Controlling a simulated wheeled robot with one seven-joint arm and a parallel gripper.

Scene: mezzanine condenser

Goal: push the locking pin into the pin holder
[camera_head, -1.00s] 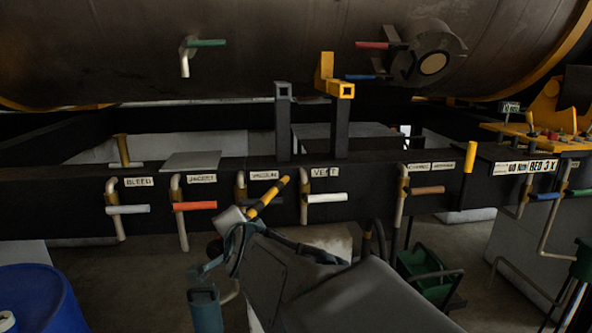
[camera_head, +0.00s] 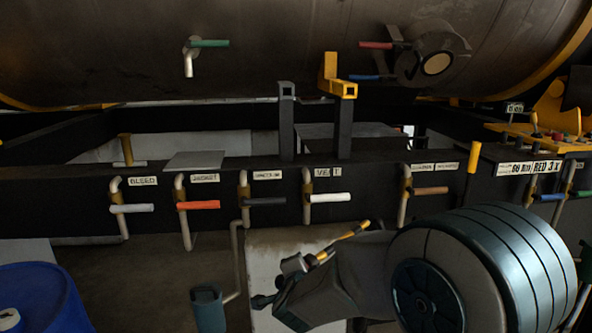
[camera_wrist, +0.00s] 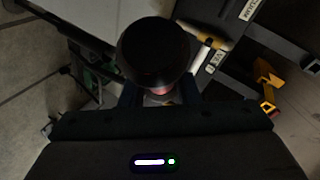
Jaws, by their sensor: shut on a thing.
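My gripper (camera_wrist: 160,97) is shut on a dark round-headed thing (camera_wrist: 155,48), which I take to be the locking pin. Its black head fills the upper middle of the wrist view and hides most of its shaft; a bit of pink shows below it. In the head view my arm's end is low in the middle, below the VENT valve; a yellow and black rod shows there, and I cannot tell whether it is the pin. Two posts stand on the beam, with a grey square-holed block (camera_head: 286,90) and a yellow one (camera_head: 343,89). Which is the pin holder is unclear.
Several valve handles stick out from the dark beam, including a white one (camera_head: 327,198) and an orange one (camera_head: 198,205). A large tank (camera_head: 270,50) hangs above. A blue drum (camera_head: 40,300) stands low left. A control panel (camera_head: 535,133) is at right.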

